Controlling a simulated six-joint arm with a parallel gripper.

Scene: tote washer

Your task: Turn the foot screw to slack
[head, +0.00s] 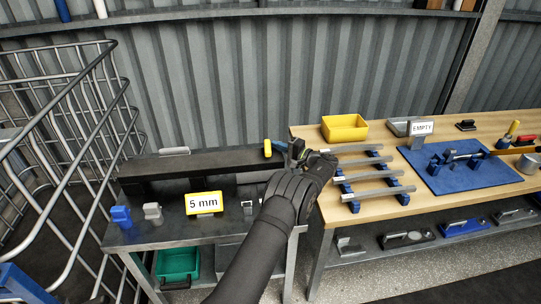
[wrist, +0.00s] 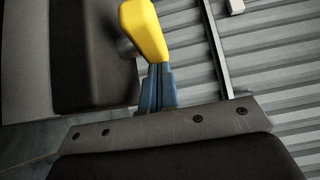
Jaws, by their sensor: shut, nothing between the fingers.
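I cannot pick out the foot screw for certain in either view. A yellow-topped handle (head: 267,147) stands at the back right of the dark bench. My gripper (head: 297,150) is shut and empty, just right of this handle at the gap between the two benches. My arm hides part of the dark bench's right end. I cannot tell from the wrist view whether my fingers touch anything.
A "5 mm" sign (head: 204,203), a blue block (head: 121,216) and a grey block (head: 152,212) stand on the dark bench. The wooden bench at right holds metal bars on blue rests (head: 378,192), a yellow bin (head: 344,128) and an "EMPTY" sign (head: 422,128). A wire cage (head: 75,110) stands left.

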